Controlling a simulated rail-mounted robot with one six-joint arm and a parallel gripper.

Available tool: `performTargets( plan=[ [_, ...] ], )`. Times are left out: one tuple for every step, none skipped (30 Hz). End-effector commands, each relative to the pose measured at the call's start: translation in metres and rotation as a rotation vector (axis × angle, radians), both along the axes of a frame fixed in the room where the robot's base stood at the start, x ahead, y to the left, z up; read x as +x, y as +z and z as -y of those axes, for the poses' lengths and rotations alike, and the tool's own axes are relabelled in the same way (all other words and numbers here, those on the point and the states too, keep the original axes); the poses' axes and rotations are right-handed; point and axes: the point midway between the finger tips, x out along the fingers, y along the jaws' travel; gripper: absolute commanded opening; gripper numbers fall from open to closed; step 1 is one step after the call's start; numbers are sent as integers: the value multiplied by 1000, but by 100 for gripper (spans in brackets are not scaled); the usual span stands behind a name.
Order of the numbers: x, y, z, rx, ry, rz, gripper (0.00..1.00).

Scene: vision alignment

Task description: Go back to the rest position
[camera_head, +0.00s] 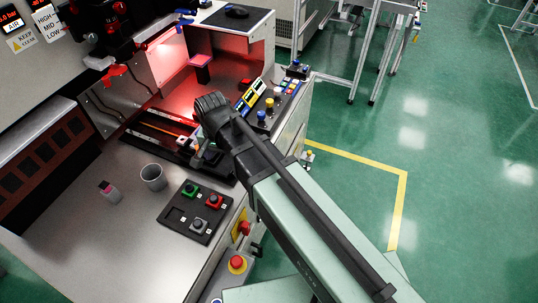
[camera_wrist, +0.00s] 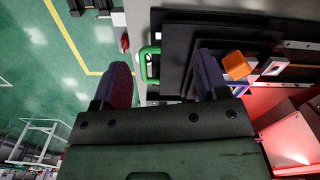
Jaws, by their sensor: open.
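My gripper (camera_wrist: 163,78) shows in the wrist view with its two purple-grey fingers spread wide apart and nothing held between them. Dark stacked plates (camera_wrist: 178,50) and a green handle-like part (camera_wrist: 150,65) lie beyond the gap, and an orange block (camera_wrist: 236,65) is just right of the right finger. In the head view my arm reaches from the lower right over the front of the workbench (camera_head: 110,245), near the dark rail fixture (camera_head: 150,135). My fingers are largely hidden there by the arm's dark wrist.
A button panel (camera_head: 270,108) is behind my wrist. A red emergency button (camera_head: 237,262) is at the front. Green floor is open at right.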

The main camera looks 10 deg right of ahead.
Motion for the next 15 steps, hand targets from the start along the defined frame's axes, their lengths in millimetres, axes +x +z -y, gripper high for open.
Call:
performTargets(
  plan=[
    [-15, 0, 55, -1, 58, 0, 67],
    [-21, 0, 83, -1, 114, -1, 67],
    [-31, 0, 115, -2, 185, -1, 67],
    [-38, 0, 136, -1, 235, -2, 67],
    [-45, 0, 153, -2, 277, -2, 67],
    [-53, 0, 171, -2, 327, -2, 67],
    [-57, 0, 180, -2, 355, -2, 67],
    [-59, 0, 187, -2, 377, -2, 67],
    [-61, 0, 191, -1, 397, -3, 67],
    [-61, 0, 193, -1, 404, -3, 67],
    [-61, 0, 193, -2, 408, -3, 67],
    [-60, 0, 193, -2, 409, -3, 67],
    [-59, 0, 192, -2, 409, -3, 67],
    [-59, 0, 192, -2, 409, -3, 67],
    [-59, 0, 192, -2, 409, -3, 67]
  ],
)
